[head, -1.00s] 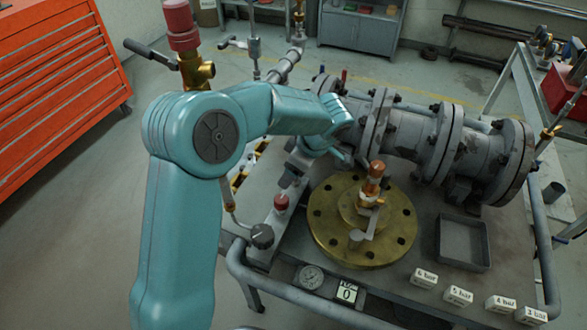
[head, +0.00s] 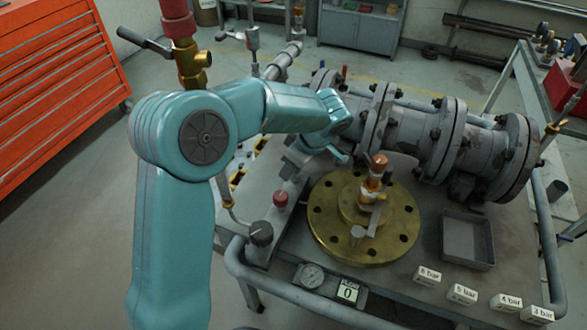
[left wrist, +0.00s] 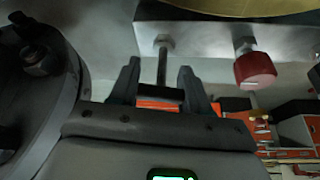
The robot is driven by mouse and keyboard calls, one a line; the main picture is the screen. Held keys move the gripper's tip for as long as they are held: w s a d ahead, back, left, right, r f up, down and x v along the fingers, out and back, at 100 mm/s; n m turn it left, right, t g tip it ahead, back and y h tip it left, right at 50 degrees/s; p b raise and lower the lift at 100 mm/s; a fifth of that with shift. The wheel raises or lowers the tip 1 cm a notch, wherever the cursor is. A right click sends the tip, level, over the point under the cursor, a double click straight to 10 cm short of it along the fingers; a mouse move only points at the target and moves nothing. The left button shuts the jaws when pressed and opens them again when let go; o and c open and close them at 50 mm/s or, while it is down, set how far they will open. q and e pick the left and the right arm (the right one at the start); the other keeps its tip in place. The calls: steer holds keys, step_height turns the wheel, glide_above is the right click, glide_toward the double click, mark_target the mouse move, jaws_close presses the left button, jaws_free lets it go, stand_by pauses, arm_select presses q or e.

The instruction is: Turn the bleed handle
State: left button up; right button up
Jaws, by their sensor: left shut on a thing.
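My left arm reaches over the bench. In the head view its gripper (head: 291,186) points down at the bench's left side, mostly hidden behind my wrist. In the left wrist view the two dark fingers of my left gripper (left wrist: 160,88) are closed on a dark bar, which I take for the bleed handle (left wrist: 160,93). A thin stem runs from a nut on a metal plate down to it. A red knob (left wrist: 256,70) stands beside it on the right, apart from the fingers. My right gripper is in neither view.
A brass flange (head: 322,232) with a copper-topped fitting (head: 375,178) lies right of the gripper. A grey flanged pipe (head: 415,140) runs behind. A black knob (head: 260,234), round gauge (head: 311,276), "0" display (head: 347,291), empty tray (head: 480,262) and several pressure labels line the front.

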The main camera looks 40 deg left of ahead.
arm_select(q)
steer(key=m+b, duration=0.1)
steer(key=m+t+b, duration=0.1)
steer(key=shift+w+f+m+b, duration=0.1)
steer(key=shift+f+m+b, duration=0.1)
steer(key=shift+m+b, duration=0.15)
steer(key=shift+m+t+b, duration=0.4)
steer(key=shift+m+b, duration=0.3)
steer(key=shift+m, duration=0.15)
steer(key=m+b, duration=0.1)
steer(key=m+t+h+b, duration=0.1)
steer(key=m, duration=0.1)
steer(key=shift+w+r+m, duration=0.15)
steer(key=shift+r+m, duration=0.05)
steer(key=shift+m, duration=0.1)
steer(key=shift+r+m+t, duration=0.1)
steer(key=shift+m+t, duration=0.2)
steer(key=shift+m, duration=0.6)
steer(key=shift+d+m+t+h, duration=0.1)
steer(key=shift+m+t+h, duration=0.2)
steer(key=shift+m+h, duration=0.35)
steer(key=shift+w+d+r+m+h+p, duration=0.15)
steer(key=shift+m+h, duration=0.1)
steer(key=shift+m, duration=0.8)
steer(key=shift+a+f+m+h+p, duration=0.1)
steer(key=shift+m+h+p, duration=0.1)
steer(key=shift+m, duration=0.8)
steer(key=o, duration=1.1)
steer(key=shift+d, duration=0.1)
steer(key=shift+c, duration=0.2)
